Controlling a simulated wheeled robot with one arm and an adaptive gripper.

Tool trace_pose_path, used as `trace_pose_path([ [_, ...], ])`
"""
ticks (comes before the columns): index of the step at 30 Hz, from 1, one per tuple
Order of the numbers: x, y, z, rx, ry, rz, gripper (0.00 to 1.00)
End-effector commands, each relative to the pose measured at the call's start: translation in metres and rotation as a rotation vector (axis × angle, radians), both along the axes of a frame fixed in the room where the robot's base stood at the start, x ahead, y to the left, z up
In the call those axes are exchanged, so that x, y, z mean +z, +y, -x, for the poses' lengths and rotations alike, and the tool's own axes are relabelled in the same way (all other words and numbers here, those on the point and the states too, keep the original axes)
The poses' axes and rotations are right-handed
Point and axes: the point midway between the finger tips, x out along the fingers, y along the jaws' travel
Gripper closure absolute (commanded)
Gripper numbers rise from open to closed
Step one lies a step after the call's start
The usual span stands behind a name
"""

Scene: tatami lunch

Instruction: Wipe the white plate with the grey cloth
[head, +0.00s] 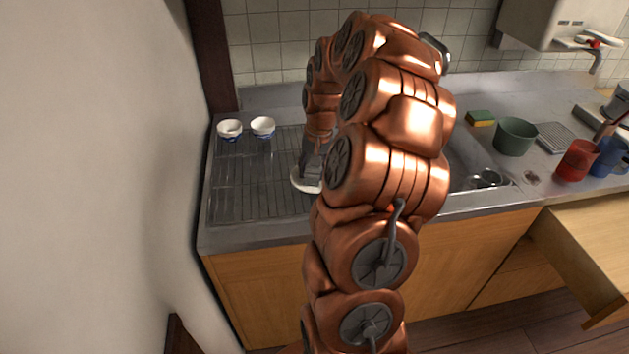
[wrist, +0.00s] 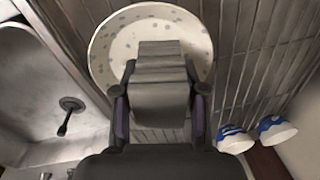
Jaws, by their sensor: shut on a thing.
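The white plate (wrist: 112,40) lies on the ribbed metal drainboard in the wrist view, with several grey spots on its surface. My gripper (wrist: 160,92) is shut on the grey cloth (wrist: 159,72), which hangs between the fingers. The cloth's far end overlaps the plate's middle; whether it touches the surface I cannot tell. In the head view the plate (head: 300,184) shows only as a pale edge, and my arm hides most of it and of the gripper.
Two white bowls with blue bases (head: 230,129) (head: 263,127) stand at the drainboard's back left. The sink basin (wrist: 38,90) is beside the drainboard. A green-yellow sponge (head: 481,118), a green pot (head: 515,136) and a red cup (head: 577,159) stand on the right counter. The drainboard's front left is clear.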

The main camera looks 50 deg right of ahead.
Motion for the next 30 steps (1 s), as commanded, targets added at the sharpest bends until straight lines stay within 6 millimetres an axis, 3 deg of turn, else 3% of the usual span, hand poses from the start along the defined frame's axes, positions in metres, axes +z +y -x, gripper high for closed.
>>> trace_pose_path([
  [5, -0.0047, -0.0002, 0.0012, -0.064, 0.003, 0.001, 0.86],
  [30, 0.0008, -0.0048, 0.0083, -1.062, 0.001, 0.002, 0.86],
])
